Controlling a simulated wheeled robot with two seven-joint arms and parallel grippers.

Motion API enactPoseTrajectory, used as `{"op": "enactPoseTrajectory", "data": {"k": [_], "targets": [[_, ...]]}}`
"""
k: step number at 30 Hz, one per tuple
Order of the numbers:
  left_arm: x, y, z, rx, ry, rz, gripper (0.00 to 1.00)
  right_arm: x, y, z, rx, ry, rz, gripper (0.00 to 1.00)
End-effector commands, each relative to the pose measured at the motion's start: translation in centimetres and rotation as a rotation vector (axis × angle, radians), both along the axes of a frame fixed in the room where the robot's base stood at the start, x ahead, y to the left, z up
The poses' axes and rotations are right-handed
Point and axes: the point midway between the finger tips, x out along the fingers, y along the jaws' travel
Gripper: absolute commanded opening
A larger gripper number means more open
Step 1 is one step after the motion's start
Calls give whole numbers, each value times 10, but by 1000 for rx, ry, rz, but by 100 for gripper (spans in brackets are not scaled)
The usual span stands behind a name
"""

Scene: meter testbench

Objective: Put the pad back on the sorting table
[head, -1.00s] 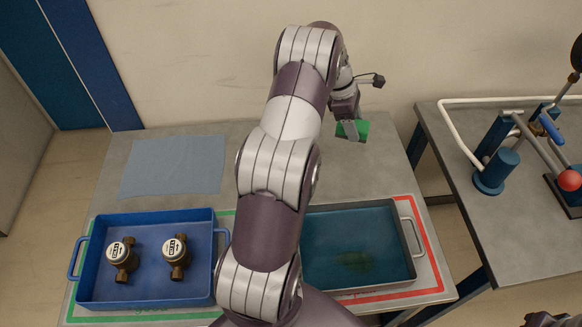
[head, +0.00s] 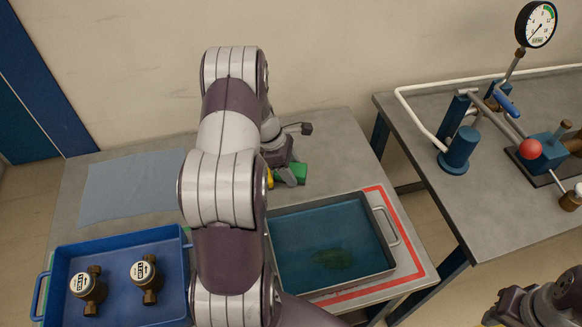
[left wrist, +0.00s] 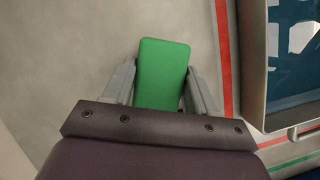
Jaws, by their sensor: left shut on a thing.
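The green pad (head: 299,172) is between the fingers of my left gripper (head: 283,175), over the back right part of the sorting table (head: 335,150). In the left wrist view the pad (left wrist: 162,75) is a flat green block between the two grey fingers of the gripper (left wrist: 162,88), which is shut on it. I cannot tell whether its underside touches the table. A small yellow patch shows beside the gripper in the head view, partly hidden. My right gripper (head: 510,306) shows only in part at the lower right, and its jaws are unclear.
A blue tray (head: 115,243) with two brass meters stands front left. A grey tray with a teal inside (head: 386,262) stands in the red-outlined area (head: 412,240). A blue-grey cloth (head: 130,185) lies back left. The testbench (head: 490,225) with pipes and gauge (head: 536,24) is at right.

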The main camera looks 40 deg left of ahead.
Motion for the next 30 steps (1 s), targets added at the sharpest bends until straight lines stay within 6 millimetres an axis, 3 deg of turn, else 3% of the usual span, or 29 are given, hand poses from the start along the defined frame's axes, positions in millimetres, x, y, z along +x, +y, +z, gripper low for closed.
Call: {"op": "enactPoseTrajectory", "data": {"k": [3, 4, 6, 17, 30], "targets": [[0, 0, -4, 0, 0, 0, 28, 0, 0, -2, 0, 0, 0, 34], [0, 0, -3, 0, 0, 0, 63, 0, 0, -2, 0, 0, 0, 34], [0, 0, -3, 0, 0, 0, 82, 0, 0, -1, 0, 0, 0, 34], [0, 2, 6, 1, -1, 2, 82, 0, 0, 0, 0, 0, 0, 34], [-20, 37, 102, 0, 0, 2, 82, 0, 0, 3, 0, 0, 0, 34]]}}
